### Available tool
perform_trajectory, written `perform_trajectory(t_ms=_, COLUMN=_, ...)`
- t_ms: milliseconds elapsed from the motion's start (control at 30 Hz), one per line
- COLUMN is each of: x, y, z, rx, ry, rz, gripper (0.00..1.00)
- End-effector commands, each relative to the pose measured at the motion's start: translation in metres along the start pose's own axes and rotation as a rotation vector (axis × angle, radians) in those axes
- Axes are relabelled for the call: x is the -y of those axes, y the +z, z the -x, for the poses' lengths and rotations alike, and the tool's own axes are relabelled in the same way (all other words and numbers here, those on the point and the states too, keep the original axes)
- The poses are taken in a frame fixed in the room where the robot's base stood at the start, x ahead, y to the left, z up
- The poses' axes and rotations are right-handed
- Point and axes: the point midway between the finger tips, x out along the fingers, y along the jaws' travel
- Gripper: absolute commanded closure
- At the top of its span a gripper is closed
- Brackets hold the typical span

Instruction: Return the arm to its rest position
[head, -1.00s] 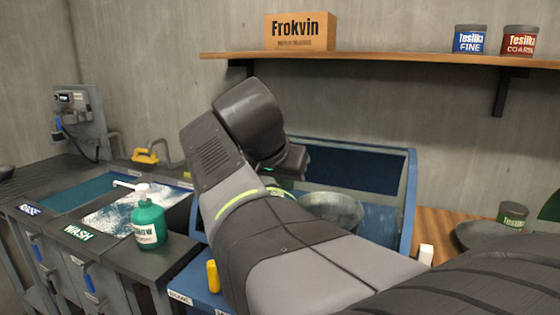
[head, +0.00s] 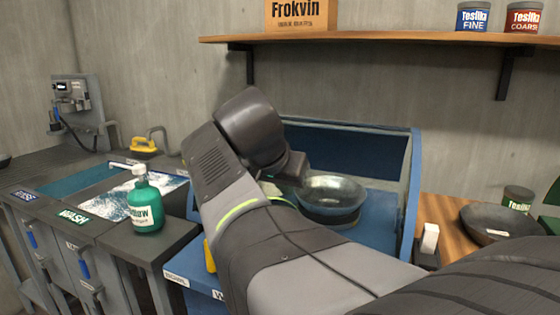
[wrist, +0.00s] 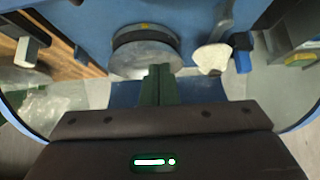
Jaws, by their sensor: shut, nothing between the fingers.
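My arm reaches across the head view, its wrist end bent beside the bowl. My gripper shows in the wrist view (wrist: 158,80), with its two dark green fingers together and nothing between them. In the head view its fingertips are hidden behind my arm. A grey metal bowl (head: 333,195) sits upright on a dark round base in the blue, open-fronted booth (head: 412,185). The bowl also shows in the wrist view (wrist: 145,60), beyond the fingertips. I cannot tell how far apart they are.
A green pump bottle (head: 146,205) stands at the wash sink's right edge. A yellow-handled tool (head: 143,146) lies behind the sink. A dark dish (head: 495,222), a white block (head: 430,238) and a green-labelled tin (head: 517,198) are on the right. A wooden shelf (head: 390,38) runs above.

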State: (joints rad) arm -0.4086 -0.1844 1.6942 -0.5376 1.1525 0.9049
Motion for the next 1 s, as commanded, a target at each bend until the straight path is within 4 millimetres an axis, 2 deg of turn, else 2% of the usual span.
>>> perform_trajectory(t_ms=600, x=-0.001, y=-0.080, z=0.010, rx=0.012, ry=0.005, rz=-0.001, gripper=1.00)
perform_trajectory(t_ms=1000, x=0.000, y=-0.127, z=0.005, rx=0.012, ry=0.004, rz=0.000, gripper=1.00)
